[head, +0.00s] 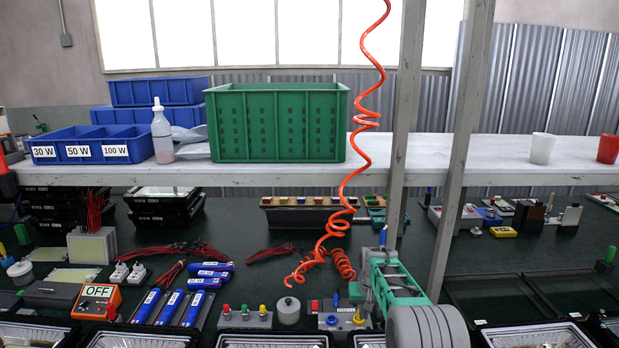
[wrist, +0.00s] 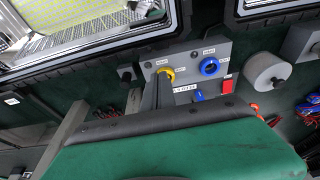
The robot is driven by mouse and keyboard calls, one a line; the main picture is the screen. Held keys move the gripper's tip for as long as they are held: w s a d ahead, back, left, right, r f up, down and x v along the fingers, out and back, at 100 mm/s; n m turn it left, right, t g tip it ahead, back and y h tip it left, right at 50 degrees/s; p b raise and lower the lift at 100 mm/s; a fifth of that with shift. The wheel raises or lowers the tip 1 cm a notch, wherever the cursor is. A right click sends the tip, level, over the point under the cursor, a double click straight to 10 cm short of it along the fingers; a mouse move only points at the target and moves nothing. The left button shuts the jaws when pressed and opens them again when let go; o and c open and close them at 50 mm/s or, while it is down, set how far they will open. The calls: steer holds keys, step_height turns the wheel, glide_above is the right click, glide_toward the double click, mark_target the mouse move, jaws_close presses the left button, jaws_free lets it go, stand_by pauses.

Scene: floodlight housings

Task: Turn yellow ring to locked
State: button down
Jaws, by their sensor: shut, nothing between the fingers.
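The yellow ring (wrist: 168,73) sits on a grey connector panel (wrist: 222,48) in the wrist view, beside a blue ring (wrist: 209,67). Labels on the panel are too small to read. My gripper (wrist: 160,88) is shut and empty, its fingertips right at the yellow ring and covering its lower part. I cannot tell whether they touch it. In the head view the yellow ring (head: 359,317) is small, low on the panel, with the blue ring (head: 331,320) to its left. My gripper (head: 364,300) hangs just above the yellow ring there. The ring's rotation cannot be read.
A red rocker (wrist: 228,86) and a blue lever are on the same panel. A grey round part (wrist: 266,72) stands beside it. Floodlight housings (wrist: 80,35) line the bench's front edge. A coiled orange hose (head: 345,215) hangs close to my arm.

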mark_target(361, 324)
steer(key=b+x, duration=0.1)
steer(key=x, duration=0.1)
steer(key=s+b+x, duration=0.1)
steer(key=x, duration=0.2)
steer(key=shift+s, duration=0.1)
steer(key=shift+b, duration=0.3)
steer(key=shift+a+b, duration=0.3)
steer(key=shift+b, duration=0.5)
steer(key=shift+s, duration=0.2)
steer(key=p+v, duration=0.1)
steer(key=v, duration=0.1)
steer(key=w+p+v, duration=0.1)
steer(key=v, duration=0.2)
steer(key=shift+r+p, duration=0.35)
steer(key=shift+r, duration=0.15)
